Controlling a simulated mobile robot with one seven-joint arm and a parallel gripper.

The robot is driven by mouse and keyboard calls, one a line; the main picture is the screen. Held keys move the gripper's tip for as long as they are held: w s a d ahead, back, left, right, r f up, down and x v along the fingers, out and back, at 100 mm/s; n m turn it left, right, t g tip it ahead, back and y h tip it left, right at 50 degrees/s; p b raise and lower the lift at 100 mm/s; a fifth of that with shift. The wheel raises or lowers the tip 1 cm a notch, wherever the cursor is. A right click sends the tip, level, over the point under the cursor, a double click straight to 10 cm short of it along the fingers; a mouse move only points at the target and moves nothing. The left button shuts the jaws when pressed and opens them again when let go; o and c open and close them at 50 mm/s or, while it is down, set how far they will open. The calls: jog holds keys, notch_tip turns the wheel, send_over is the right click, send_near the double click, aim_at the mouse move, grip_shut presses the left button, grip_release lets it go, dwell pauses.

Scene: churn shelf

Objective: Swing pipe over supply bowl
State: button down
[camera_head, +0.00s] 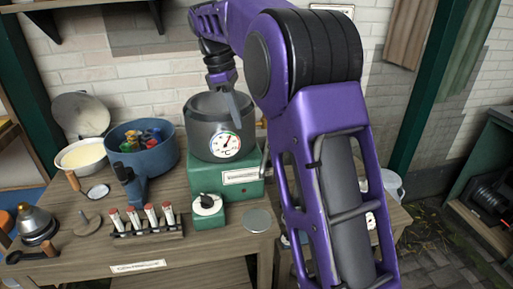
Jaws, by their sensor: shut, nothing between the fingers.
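My gripper (229,98) points down at the rim of a dark grey pot (203,142), with its fingers together and nothing visible between them. I cannot tell whether it touches the pot. The pot carries a round dial and stands on a green base (205,172). A short brass fitting (262,123) shows at the pot's right, partly behind my arm; I cannot tell whether it belongs to the pipe. No pipe shows clearly. A white bowl (72,158) with pale contents stands at the back left; I cannot tell whether it is the supply bowl.
A blue tub (165,160) of coloured items stands left of the pot. A small green knob box (209,219), a rack of several red-topped vials (147,234) and a metal disc (257,220) lie in front. A bell-shaped metal thing (36,224) stands far left. My arm covers the right side.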

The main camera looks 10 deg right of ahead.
aim_at(267, 150)
jog(key=s+d+f+b, duration=0.1)
jog(key=d+f+b, duration=0.1)
jog(key=d+f, duration=0.2)
jog(key=x, duration=0.4)
jog(key=shift+s+a, duration=0.2)
jog(key=shift+s, duration=0.05)
jog(key=shift+r, duration=0.1)
jog(key=shift+s+d+n, duration=0.25)
jog(key=shift+d+n, duration=0.05)
jog(key=shift+d, duration=0.15)
